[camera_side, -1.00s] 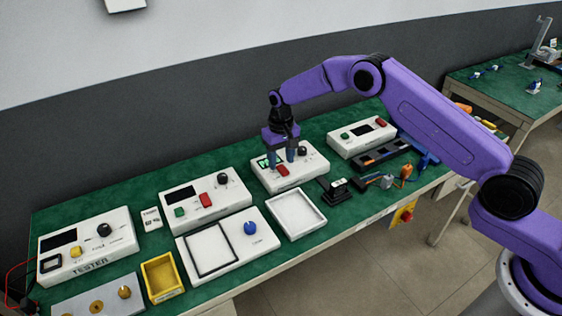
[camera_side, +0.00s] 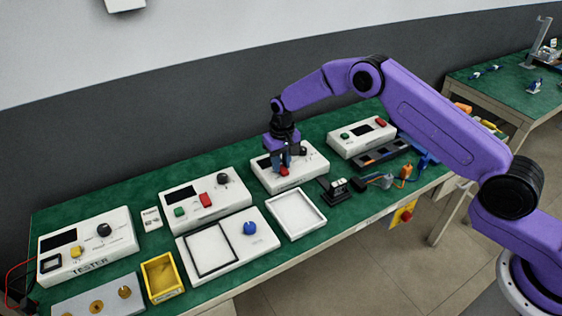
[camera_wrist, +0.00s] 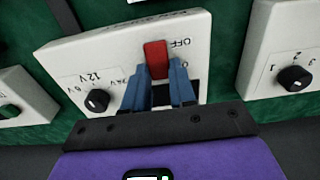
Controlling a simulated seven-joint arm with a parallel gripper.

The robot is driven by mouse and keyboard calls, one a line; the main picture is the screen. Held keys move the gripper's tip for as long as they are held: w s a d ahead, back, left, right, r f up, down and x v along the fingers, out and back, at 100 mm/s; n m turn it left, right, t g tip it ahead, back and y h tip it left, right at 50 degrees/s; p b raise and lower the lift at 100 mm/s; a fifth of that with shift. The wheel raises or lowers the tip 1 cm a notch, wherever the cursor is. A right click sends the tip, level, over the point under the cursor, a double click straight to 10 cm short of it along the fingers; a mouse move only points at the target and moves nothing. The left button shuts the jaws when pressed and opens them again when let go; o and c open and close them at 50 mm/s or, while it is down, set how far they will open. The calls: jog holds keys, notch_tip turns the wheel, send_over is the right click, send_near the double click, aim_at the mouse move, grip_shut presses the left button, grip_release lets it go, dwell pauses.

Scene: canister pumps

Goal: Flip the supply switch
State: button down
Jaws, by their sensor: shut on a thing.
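The supply box (camera_side: 302,175) is a white sloped unit near the middle of the bench, with a dark display (camera_side: 262,163), a black knob and a red rocker switch (camera_side: 284,172). In the wrist view the red switch (camera_wrist: 156,58) has "OFF" lettering beside it, and the knob (camera_wrist: 97,100) has voltage marks. My gripper (camera_side: 283,164) points down at the box, its blue fingers on the switch. In the wrist view my gripper (camera_wrist: 158,82) is shut on the red switch. The fingers hide part of the switch and the panel behind it.
A similar box (camera_side: 205,198) with green and red buttons stands to the left, another (camera_side: 361,137) to the right. A white tray (camera_side: 296,232), a small black part (camera_side: 335,188) and a panel with a blue knob (camera_side: 249,228) lie in front. The tester (camera_side: 88,247) stands far left.

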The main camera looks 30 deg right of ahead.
jog(key=shift+s+t, duration=0.15)
jog(key=shift+t, duration=0.65)
jog(key=c, duration=0.9)
grip_release()
jog(key=shift+r, duration=0.15)
jog(key=s+r, duration=0.1)
jog(key=r, duration=0.4)
jog(key=s+r, duration=0.1)
jog(key=r, duration=0.5)
jog(key=s+r, duration=0.1)
jog(key=r, duration=0.5)
